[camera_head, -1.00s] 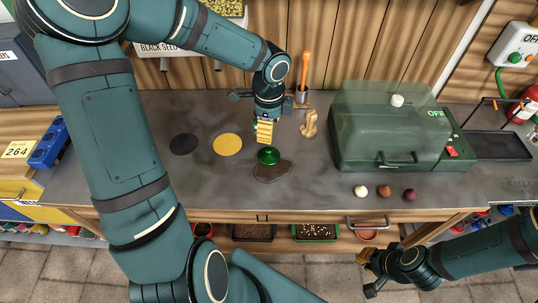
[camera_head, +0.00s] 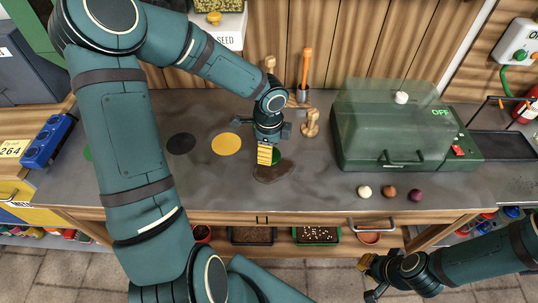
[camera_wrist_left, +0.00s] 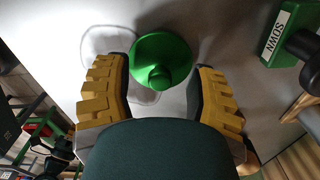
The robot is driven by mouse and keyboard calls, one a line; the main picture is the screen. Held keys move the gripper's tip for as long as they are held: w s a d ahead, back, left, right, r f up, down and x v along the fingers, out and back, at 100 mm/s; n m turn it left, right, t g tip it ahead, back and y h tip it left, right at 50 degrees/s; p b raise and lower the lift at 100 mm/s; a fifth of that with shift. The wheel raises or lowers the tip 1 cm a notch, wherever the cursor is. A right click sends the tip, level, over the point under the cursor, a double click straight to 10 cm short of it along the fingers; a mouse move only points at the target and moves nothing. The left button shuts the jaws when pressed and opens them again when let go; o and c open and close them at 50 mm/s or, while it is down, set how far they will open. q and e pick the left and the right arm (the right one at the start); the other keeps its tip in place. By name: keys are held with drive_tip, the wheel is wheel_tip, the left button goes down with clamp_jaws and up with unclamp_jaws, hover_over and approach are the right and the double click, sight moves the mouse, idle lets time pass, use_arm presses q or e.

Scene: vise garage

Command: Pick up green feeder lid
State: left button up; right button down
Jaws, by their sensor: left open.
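The green feeder lid (camera_wrist_left: 160,55) lies on the grey workbench. In the left wrist view it shows as a round green disc with a knob, between and just beyond the fingertips. In the head view only a sliver of the lid (camera_head: 277,157) shows beside my left fingers, on the dark brown patch. My left gripper (camera_head: 265,154) is open, pointing down above the lid; its yellow ridged fingers also show in the left wrist view (camera_wrist_left: 161,78). My right gripper (camera_head: 369,277) hangs in front of the bench at lower right, too small to read its jaws.
A green covered box (camera_head: 400,130) stands on the right of the bench, with several small balls (camera_head: 389,191) before it. Black (camera_head: 181,144) and yellow (camera_head: 226,144) discs lie to the left. A wooden stamp (camera_head: 310,124) stands right of my left gripper.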

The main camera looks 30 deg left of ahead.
use_arm(q)
clamp_jaws()
